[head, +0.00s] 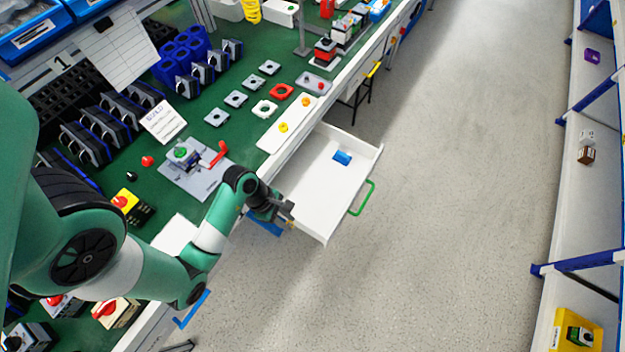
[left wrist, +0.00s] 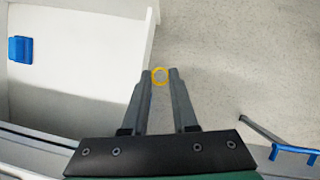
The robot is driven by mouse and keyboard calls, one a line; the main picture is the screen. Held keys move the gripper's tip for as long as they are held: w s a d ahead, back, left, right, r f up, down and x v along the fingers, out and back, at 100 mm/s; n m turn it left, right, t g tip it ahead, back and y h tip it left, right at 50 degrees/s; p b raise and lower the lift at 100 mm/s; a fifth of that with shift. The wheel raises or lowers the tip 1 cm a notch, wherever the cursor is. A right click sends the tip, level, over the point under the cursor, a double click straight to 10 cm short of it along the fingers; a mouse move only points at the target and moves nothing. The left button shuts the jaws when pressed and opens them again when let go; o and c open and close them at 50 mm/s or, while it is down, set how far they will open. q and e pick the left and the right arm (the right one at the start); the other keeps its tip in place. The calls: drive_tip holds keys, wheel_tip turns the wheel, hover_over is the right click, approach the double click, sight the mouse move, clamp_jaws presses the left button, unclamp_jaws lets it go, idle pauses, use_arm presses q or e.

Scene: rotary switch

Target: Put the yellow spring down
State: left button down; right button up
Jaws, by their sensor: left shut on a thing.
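My left gripper (head: 287,212) is at the near side of the open white drawer (head: 310,187). In the head view the spring is too small to make out clearly. My right gripper is not in view.
A blue block (head: 342,157) lies in the drawer, which has a green handle (head: 361,197). The green workbench (head: 215,150) holds a grey fixture plate (head: 195,178) and a white strip with small parts (head: 287,126). Shelves stand at the far right, with clear floor (head: 450,170) between.

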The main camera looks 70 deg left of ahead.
sight(313, 204)
use_arm(q)
drive_tip(key=w+a+f+b, duration=0.8)
drive_tip(key=w+f, duration=0.1)
drive_tip(key=shift+w+a+f+b, duration=0.1)
drive_tip(key=shift+a+b, duration=0.15)
drive_tip(key=shift+b, duration=0.1)
drive_tip(key=shift+w+a, duration=0.15)
drive_tip(key=shift+w, duration=0.05)
wheel_tip(313, 204, down, 4)
drive_tip(key=b, duration=0.3)
drive_tip(key=shift+w+a, duration=0.15)
drive_tip(key=shift+r, duration=0.25)
drive_tip(key=shift+f, duration=0.1)
drive_tip(key=c, duration=0.7)
unclamp_jaws()
